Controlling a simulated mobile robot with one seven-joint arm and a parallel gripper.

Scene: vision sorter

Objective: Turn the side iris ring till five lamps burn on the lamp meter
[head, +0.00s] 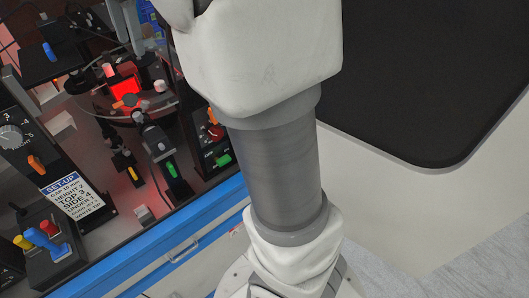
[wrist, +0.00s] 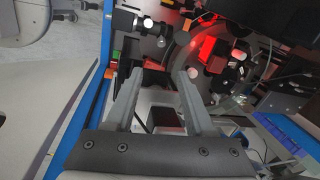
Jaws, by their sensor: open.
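My gripper (wrist: 159,74) is open in the wrist view, its two grey fingers apart with nothing held between them. It is over the sorter bench, and the fingertips point toward dark camera-like barrels (wrist: 128,22) and a red-lit area. I cannot single out the side iris ring for sure; a dark barrel with a pale end (head: 156,140) stands near the glass disc in the head view. I cannot make out a lamp meter or count burning lamps.
A red-lit block (head: 126,92) is at the disc. A SET-UP card (head: 73,194), a dial panel (head: 12,136) and a box with coloured levers (head: 45,245) stand at left. A dark block (wrist: 165,119) shows between my fingers. The blue bench edge (head: 160,252) runs along the front.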

